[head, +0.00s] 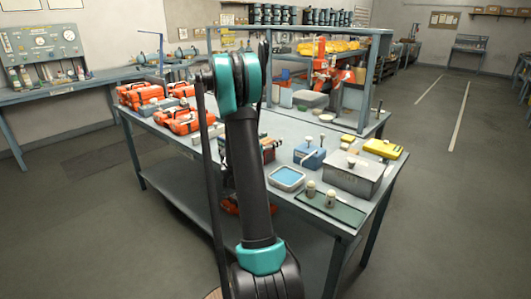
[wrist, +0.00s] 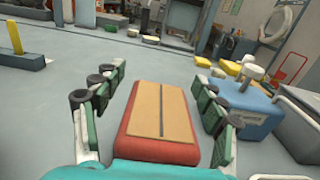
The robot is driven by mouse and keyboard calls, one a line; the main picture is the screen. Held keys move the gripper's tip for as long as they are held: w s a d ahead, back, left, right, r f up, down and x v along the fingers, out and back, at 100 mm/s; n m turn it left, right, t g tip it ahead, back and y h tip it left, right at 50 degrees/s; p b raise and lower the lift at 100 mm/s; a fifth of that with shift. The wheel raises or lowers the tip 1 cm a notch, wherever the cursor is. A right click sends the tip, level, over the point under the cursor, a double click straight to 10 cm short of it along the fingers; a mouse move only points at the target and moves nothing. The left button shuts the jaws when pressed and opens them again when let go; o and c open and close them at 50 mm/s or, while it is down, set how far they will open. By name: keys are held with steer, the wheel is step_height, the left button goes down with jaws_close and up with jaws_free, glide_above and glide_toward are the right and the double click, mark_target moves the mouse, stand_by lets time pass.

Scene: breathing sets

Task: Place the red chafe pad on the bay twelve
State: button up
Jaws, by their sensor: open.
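In the wrist view a red block with a tan top split by a dark line, which looks like the red chafe pad (wrist: 160,125), lies between my fingers. My gripper (wrist: 158,85) is open, with one set of fingers on each side of the pad. I cannot make out which place is bay twelve.
A blue block with a pale knob (wrist: 245,105) stands close right of my fingers. On the workbench (head: 372,213) are orange cases (head: 183,122), a blue-filled tray (head: 287,177), a grey metal box (head: 350,180), a green mat (head: 347,212) and a yellow box (head: 382,149). A raised shelf frame stands behind.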

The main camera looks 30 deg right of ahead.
steer(key=shift+c, duration=0.4)
jaws_close()
steer(key=shift+r, duration=0.2)
